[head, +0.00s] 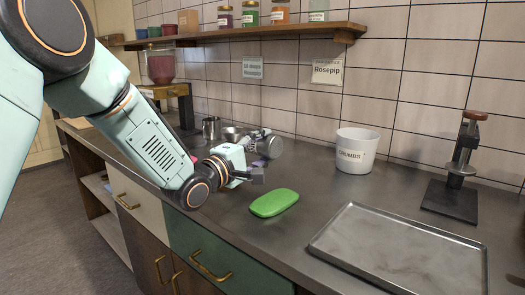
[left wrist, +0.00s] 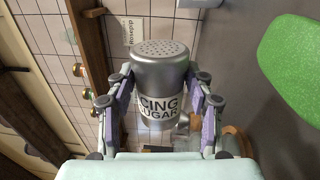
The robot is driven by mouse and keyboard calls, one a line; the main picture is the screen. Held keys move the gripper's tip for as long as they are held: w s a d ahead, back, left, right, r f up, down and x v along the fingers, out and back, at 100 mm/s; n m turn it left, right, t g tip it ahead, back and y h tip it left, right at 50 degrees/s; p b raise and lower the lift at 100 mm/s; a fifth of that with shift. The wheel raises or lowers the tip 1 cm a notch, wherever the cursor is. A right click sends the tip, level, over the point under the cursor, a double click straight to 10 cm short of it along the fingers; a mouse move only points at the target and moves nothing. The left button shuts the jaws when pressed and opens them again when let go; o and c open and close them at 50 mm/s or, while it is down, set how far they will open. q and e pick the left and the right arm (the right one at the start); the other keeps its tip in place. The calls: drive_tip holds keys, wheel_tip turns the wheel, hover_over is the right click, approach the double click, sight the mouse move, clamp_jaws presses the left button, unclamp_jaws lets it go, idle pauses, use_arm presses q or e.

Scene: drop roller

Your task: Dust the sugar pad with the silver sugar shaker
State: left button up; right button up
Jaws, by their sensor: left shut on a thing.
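The silver sugar shaker (head: 270,146) is held by my left gripper (head: 254,145) and looks tilted over, above the counter. In the left wrist view, the shaker (left wrist: 160,95) shows its perforated lid and an "ICING SUGAR" label, with the purple-padded fingers of my left gripper (left wrist: 160,100) shut on both sides of it. The bright green sugar pad (head: 274,203) lies on the counter, nearer the front edge than the shaker. The pad (left wrist: 293,60) also shows at the right of the left wrist view. I see no sugar on it. My right gripper is out of view.
A white crumbs tub (head: 357,152) stands behind the pad. A metal tray (head: 345,222) lies to its right, with a black press (head: 455,195) behind. Metal containers (head: 211,128) stand near the wall. A shelf (head: 260,34) with jars runs above.

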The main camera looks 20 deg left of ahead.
use_arm(q)
drive_tip(key=n, duration=0.1)
drive_tip(key=r+n, duration=0.1)
drive_tip(key=shift+n, duration=0.3)
drive_tip(key=shift+d+f+n+p, duration=0.15)
drive_tip(key=shift+n+p, duration=0.55)
drive_tip(key=shift+p, duration=0.1)
drive_tip(key=shift+s+d+f+n+y+p, duration=0.15)
drive_tip(key=shift+n+p, duration=0.2)
drive_tip(key=shift+n, duration=0.25)
drive_tip(key=shift+w+f+n+y+p, duration=0.15)
drive_tip(key=shift+n+p, duration=0.15)
drive_tip(key=shift+n, duration=0.3)
drive_tip(key=n, duration=0.1)
drive_tip(key=n+p, duration=0.1)
drive_tip(key=n, duration=0.1)
drive_tip(key=shift+s+d+f, duration=0.2)
drive_tip(key=shift+d+f, duration=0.1)
drive_tip(key=shift+d+f+n+p, duration=0.15)
drive_tip(key=shift+n+p, duration=0.15)
drive_tip(key=shift+n, duration=0.4)
drive_tip(key=shift+f+n+p, duration=0.15)
drive_tip(key=shift+n+p, duration=0.15)
drive_tip(key=shift+n, duration=0.4)
drive_tip(key=shift+s, duration=0.1)
